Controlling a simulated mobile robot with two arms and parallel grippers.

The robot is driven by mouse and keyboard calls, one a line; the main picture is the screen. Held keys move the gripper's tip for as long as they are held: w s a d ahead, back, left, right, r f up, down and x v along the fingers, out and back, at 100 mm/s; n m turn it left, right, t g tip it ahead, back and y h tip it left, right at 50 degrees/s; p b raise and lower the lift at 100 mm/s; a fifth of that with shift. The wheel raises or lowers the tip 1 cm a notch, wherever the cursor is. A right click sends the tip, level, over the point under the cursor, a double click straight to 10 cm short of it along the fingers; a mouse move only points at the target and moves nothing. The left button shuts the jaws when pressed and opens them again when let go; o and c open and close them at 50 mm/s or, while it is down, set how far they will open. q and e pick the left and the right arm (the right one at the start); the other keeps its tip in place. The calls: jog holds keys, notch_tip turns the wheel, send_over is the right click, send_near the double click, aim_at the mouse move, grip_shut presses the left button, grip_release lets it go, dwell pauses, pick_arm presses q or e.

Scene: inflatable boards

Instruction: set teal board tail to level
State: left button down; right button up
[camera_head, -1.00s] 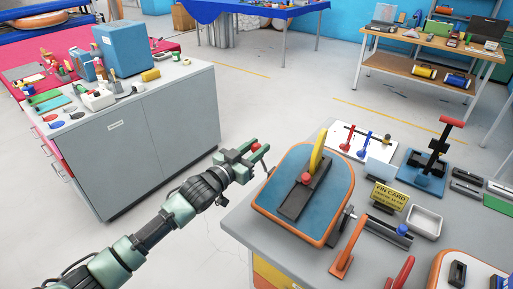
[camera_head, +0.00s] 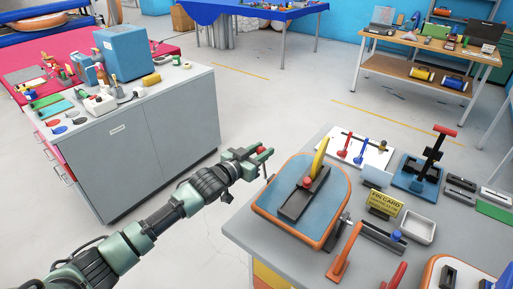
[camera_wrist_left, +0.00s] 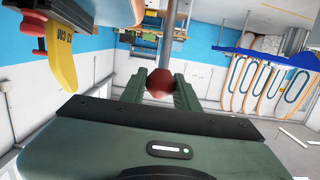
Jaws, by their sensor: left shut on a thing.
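A board with a teal-blue deck and orange rim (camera_head: 275,198) lies at the near left of the grey workbench. A dark fin box (camera_head: 295,204) on it carries a red knob (camera_head: 309,183) and a yellow fin (camera_head: 320,158). My left gripper (camera_head: 260,152) is beyond the board's left edge, over the floor gap. In the left wrist view, the gripper (camera_wrist_left: 160,86) is shut on a red rounded piece (camera_wrist_left: 159,80), with a grey post behind it. I cannot tell what that piece joins to. A yellow marked piece (camera_wrist_left: 60,62) shows at upper left there. My right gripper is out of view.
An orange lever (camera_head: 345,252), a yellow fin card (camera_head: 385,201), a white tray (camera_head: 418,230) and a blue stand with a red handle (camera_head: 418,180) fill the bench to the right. A grey cabinet (camera_head: 150,150) stands left, with open floor between.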

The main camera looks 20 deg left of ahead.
pick_arm(q)
jog(key=shift+w+d+r+b, duration=0.15)
jog(key=shift+w+d, duration=0.05)
jog(key=shift+w, duration=0.25)
jog(key=shift+w+d+r+b, duration=0.1)
jog(key=shift+w+d+b, duration=0.05)
jog(key=shift+w, duration=0.3)
jog(key=shift+w+d, duration=0.15)
jog(key=shift+w, duration=0.4)
jog(key=c, duration=1.4)
grip_release()
jog(key=o, duration=0.3)
jog(key=shift+d+f, duration=0.1)
jog(key=shift+s+a, duration=0.25)
jog(key=shift+s, duration=0.2)
jog(key=b+v, duration=0.1)
jog(key=v, duration=0.5)
jog(key=shift+s+a+b, duration=0.1)
jog(key=shift+s+b, duration=0.25)
jog(key=shift+b, duration=0.05)
